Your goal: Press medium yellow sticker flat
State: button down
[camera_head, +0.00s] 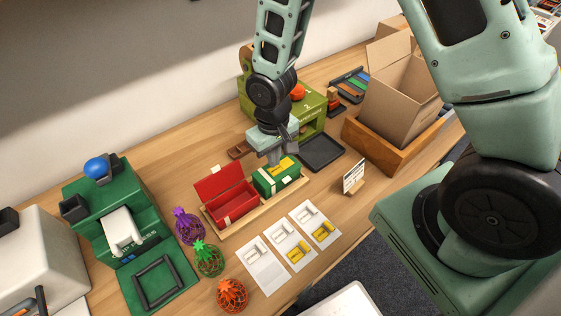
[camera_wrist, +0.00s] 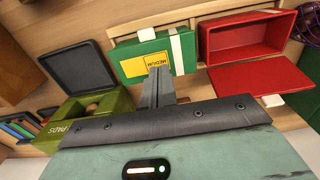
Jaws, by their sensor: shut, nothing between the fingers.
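The yellow medium sticker (camera_head: 284,164) lies on top of a closed green box (camera_head: 282,182) with a pale band. In the wrist view the sticker (camera_wrist: 131,68) reads "MEDIUM" and sits on the green lid (camera_wrist: 135,50). My gripper (camera_head: 274,161) is shut and empty, pointing down over the box. In the wrist view its fingertips (camera_wrist: 159,70) overlap the sticker's right part and hide some of it. I cannot tell whether they touch it.
An open red box (camera_head: 231,203) stands beside the green one on a wooden tray (camera_head: 250,217). A black tray (camera_head: 321,152), an olive-green dispenser (camera_head: 312,107) and a small sign (camera_head: 354,176) are close by. White cards (camera_head: 262,268) and netted bags (camera_head: 208,259) lie in front.

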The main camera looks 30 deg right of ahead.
aim_at(274, 170)
jog(key=shift+r+p, duration=1.7)
jog(key=shift+r, duration=0.6)
jog(key=s+a+r+n, duration=0.2)
jog(key=s+a+r, duration=0.1)
jog(key=s+r, duration=0.6)
jog(key=s+a+r+n+b, duration=0.1)
jog(key=s+a+r+n, duration=0.2)
jog(key=s+r, duration=0.5)
jog(key=shift+s+a+r+n+y, duration=0.15)
jog(key=shift+s+r+n+y, duration=0.2)
jog(key=shift+s, duration=0.2)
